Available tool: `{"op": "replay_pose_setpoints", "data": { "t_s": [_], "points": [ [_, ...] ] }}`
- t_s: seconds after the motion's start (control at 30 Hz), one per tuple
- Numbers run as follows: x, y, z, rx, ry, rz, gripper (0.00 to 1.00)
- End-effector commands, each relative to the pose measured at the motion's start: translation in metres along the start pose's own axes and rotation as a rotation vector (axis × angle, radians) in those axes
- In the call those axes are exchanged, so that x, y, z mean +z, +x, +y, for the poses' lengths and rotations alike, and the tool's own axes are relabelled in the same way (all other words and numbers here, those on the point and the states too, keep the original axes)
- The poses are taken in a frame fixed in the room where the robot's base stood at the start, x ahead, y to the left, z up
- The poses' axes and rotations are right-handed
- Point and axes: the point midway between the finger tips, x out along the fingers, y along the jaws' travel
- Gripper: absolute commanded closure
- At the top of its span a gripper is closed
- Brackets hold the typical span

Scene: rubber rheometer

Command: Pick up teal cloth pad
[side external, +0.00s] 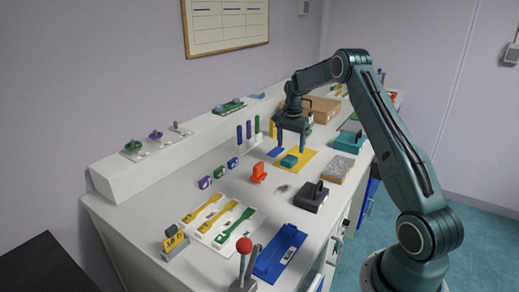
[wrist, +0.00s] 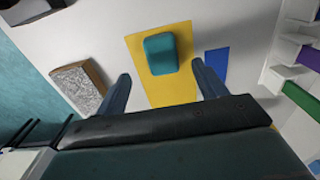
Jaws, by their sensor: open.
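The teal cloth pad (wrist: 161,54) is a small rounded block lying on a yellow mat (wrist: 178,91). In the side view the pad (side external: 289,160) lies on the yellow mat (side external: 305,155) toward the back of the bench. My gripper (side external: 291,150) points down above the mat, with its fingers around the pad's place. In the wrist view my gripper (wrist: 160,84) is open and empty. One finger is on each side of the pad's line, with clear gaps, and the pad shows ahead between them. I cannot tell the exact height of the fingertips above the mat.
A blue patch (wrist: 217,63) lies beside the mat. A speckled block (side external: 335,169) and a black box with a handle (side external: 312,197) stand nearby. An orange-red item (side external: 259,173) stands left of the mat. Purple and green pieces (wrist: 290,74) line the raised ledge side.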

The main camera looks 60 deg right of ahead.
Motion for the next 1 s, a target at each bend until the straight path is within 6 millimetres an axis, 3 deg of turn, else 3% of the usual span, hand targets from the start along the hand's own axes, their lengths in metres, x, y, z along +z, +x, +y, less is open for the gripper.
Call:
{"op": "replay_pose_setpoints", "data": {
  "t_s": [0.47,0.8,1.0],
  "points": [
    [0.001,0.016,0.0,0.001,0.0,-0.001,0.29],
    [0.002,0.052,-0.002,0.002,0.0,-0.001,0.29],
    [0.002,0.063,-0.002,0.0,0.0,0.0,0.29]
  ]
}}
